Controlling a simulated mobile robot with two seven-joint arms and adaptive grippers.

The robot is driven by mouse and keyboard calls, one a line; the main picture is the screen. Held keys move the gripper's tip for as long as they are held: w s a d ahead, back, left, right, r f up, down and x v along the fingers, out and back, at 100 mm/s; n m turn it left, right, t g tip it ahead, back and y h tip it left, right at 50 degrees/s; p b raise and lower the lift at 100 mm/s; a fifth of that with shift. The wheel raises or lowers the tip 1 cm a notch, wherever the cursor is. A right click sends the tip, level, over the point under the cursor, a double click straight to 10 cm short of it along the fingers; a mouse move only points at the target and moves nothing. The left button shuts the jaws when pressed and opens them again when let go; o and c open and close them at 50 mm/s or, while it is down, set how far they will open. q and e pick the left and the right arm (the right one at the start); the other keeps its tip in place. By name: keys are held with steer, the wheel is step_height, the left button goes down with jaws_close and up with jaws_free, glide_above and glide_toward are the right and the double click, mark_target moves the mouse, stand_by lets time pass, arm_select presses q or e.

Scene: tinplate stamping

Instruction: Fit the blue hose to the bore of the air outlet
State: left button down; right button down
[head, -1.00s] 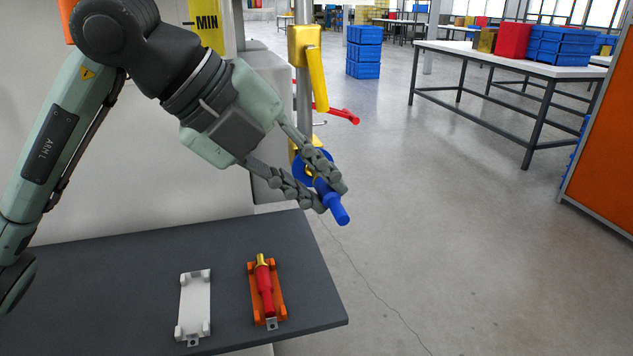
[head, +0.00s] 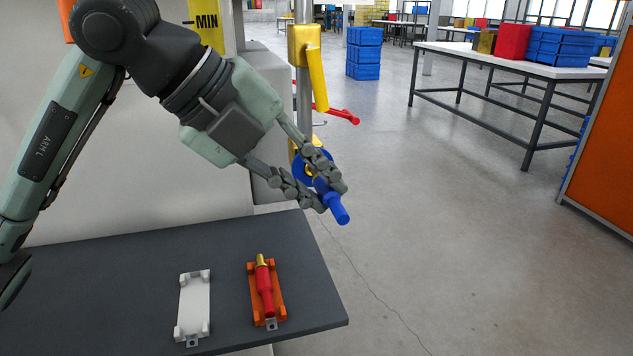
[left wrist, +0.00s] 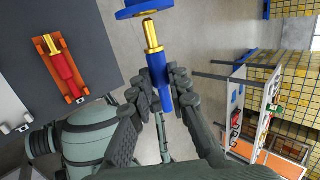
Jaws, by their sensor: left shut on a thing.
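My left gripper (head: 333,198) is shut on the blue hose (head: 340,214), with its fingers on both sides. In the left wrist view the hose (left wrist: 160,78) is a blue rod with a brass end (left wrist: 152,38) pointing up the picture. Just beyond that end is the round blue air outlet (left wrist: 145,8), cut off by the top edge. In the head view the outlet (head: 299,168) is partly hidden behind my fingers. Its bore is not clearly visible.
A red hose with a brass end (head: 265,290) lies in an orange cradle (head: 281,309) on the dark table (head: 120,275). A white cradle (head: 194,306) beside it is empty. A yellow lever (head: 317,78) and a red handle (head: 342,115) are near the post.

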arm_select(q)
steer(key=shift+w+a, duration=0.2)
steer(key=shift+w, duration=0.35)
steer(key=shift+w+a, duration=0.15)
steer(key=shift+w, duration=0.35)
steer(key=c, duration=1.4)
jaws_free()
steer(key=shift+w+r, duration=0.1)
steer(key=shift+w, duration=0.05)
steer(key=shift+o, duration=0.2)
steer(key=shift+a+r, duration=0.1)
